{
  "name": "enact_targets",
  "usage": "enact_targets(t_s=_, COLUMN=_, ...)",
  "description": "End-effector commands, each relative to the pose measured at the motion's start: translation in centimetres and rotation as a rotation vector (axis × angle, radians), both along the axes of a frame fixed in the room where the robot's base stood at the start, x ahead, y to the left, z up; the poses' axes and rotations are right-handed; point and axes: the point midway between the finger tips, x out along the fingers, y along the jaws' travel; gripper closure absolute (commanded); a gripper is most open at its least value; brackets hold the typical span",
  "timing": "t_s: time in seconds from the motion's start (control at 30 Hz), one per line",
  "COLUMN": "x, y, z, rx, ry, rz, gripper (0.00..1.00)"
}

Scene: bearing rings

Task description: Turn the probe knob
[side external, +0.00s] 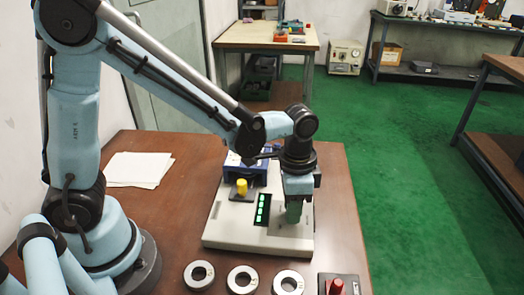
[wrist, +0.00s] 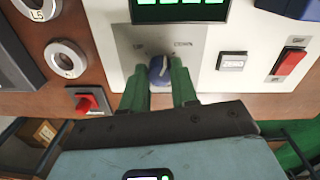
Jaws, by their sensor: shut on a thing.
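The probe knob (wrist: 159,66) is a small blue knob with a pale pointer mark, on the light panel between the printed words UP and DOWN. My gripper (wrist: 159,78) has its green fingers on either side of the knob and is shut on it. In the side external view my gripper (side external: 294,211) points down onto the right part of the pale measuring unit (side external: 225,232), and it hides the knob there. A display with green digits (wrist: 180,8) sits just above the knob in the wrist view, and it also shows in the side external view (side external: 262,209).
A white button (wrist: 232,61) and a red switch (wrist: 289,63) lie right of the knob. Several grey rings (side external: 242,279) lie in front of the unit, near a box with a red knob (side external: 337,287). A yellow-topped part (side external: 242,187) stands on the unit. Papers (side external: 139,169) lie left.

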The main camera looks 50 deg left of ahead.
Motion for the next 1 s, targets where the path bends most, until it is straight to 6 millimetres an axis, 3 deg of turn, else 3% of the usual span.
enact_targets(t_s=0.5, x=0.01, y=0.0, z=0.01, rx=0.001, ry=0.001, rz=-0.319, gripper=1.0)
enact_targets(t_s=1.0, x=0.03, y=0.02, z=0.01, rx=0.001, ry=0.001, rz=-0.37, gripper=1.0)
